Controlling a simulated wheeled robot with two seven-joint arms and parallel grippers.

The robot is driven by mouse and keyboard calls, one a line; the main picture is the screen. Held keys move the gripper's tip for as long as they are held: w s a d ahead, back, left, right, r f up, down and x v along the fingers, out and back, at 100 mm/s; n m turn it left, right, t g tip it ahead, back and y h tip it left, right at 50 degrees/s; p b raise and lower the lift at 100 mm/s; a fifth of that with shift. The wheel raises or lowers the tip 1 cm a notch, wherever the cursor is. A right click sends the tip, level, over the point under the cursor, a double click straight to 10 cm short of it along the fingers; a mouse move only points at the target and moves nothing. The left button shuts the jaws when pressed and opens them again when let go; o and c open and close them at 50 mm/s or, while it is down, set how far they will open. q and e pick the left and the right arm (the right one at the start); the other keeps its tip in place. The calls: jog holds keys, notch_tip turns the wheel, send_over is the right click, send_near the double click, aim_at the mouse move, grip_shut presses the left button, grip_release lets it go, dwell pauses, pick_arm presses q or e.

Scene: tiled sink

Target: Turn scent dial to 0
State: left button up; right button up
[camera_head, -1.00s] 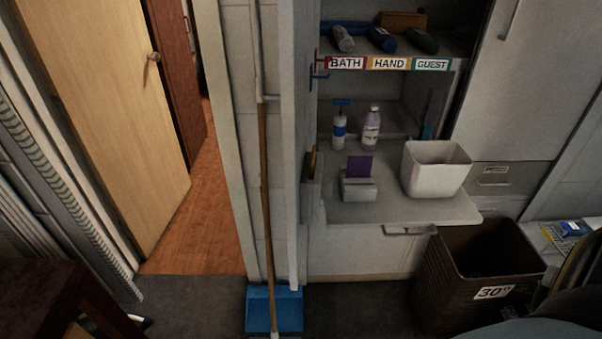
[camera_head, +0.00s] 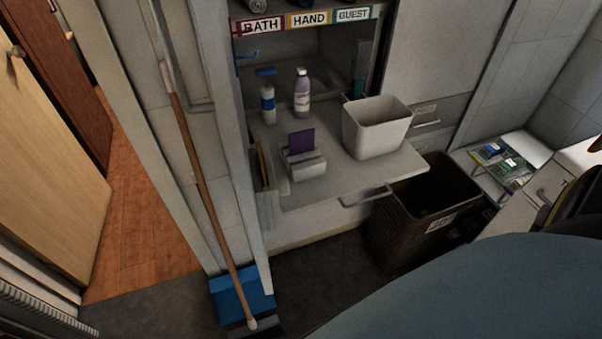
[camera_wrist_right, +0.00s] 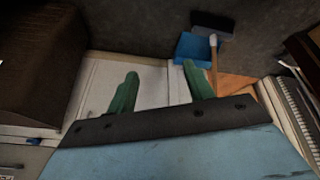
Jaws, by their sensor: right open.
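I cannot make out a scent dial in either view. My right gripper (camera_wrist_right: 163,88) shows in the right wrist view with two green fingers spread apart and nothing between them. It hangs over a pale panel and the floor, and it touches nothing that I can see. My left gripper is in neither view. In the head view, a white spray bottle with a blue top (camera_head: 267,103) and a lilac bottle (camera_head: 302,92) stand at the back of the counter. Neither shows a readable dial.
A white bin (camera_head: 376,128) and a small holder with a purple card (camera_head: 301,142) stand on the counter (camera_head: 345,178). A brown basket (camera_head: 428,215) is below it. Dark floor lies between dustpan and basket.

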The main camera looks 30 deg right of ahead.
jog(key=w+d+r+t+p, duration=0.15)
jog(key=w+r+t, duration=0.25)
jog(key=w+r, duration=1.05)
jog(key=n+g+y+p, duration=0.2)
jog(key=n+y, duration=0.8)
jog(key=y, duration=0.7)
send_near(282, 186)
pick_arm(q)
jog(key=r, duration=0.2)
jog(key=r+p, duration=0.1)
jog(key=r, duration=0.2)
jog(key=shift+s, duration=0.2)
pick_arm(e)
jog(key=w+f+x, duration=0.1)
jog(key=x, duration=0.6)
jog(key=shift+f, duration=0.15)
jog(key=shift+d, duration=0.1)
jog(key=c, duration=1)
